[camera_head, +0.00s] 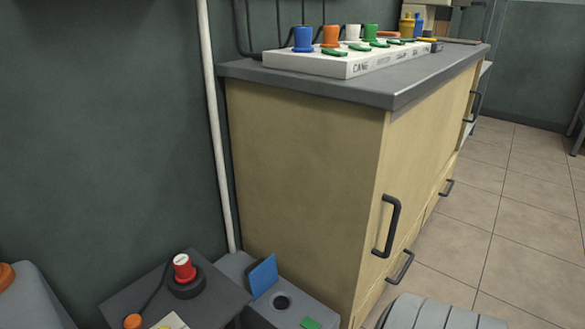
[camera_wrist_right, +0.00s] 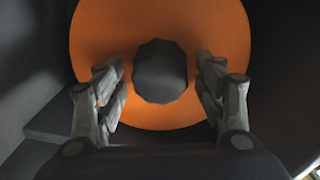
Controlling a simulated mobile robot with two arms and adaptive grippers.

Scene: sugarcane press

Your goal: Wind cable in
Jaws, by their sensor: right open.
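In the right wrist view, a round orange disc (camera_wrist_right: 205,28) faces me, with a dark round hub or knob (camera_wrist_right: 160,65) at its middle. My right gripper (camera_wrist_right: 160,82) is open, with one finger on each side of the dark hub. Gaps show between the fingers and the hub, and I cannot tell how near it is in depth. No cable shows in the right wrist view. In the head view, a thin dark cable (camera_head: 153,290) runs between a red-topped button (camera_head: 184,268) and a small orange knob (camera_head: 132,321). My left gripper is in neither view.
A beige cabinet (camera_head: 300,170) with dark handles stands in the middle of the head view. Its top holds a white labelled strip (camera_head: 310,64) with coloured plugs. A grey box (camera_head: 272,310) with a blue flap (camera_head: 263,276) sits low beside it. Tiled floor (camera_head: 520,215) is clear at right.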

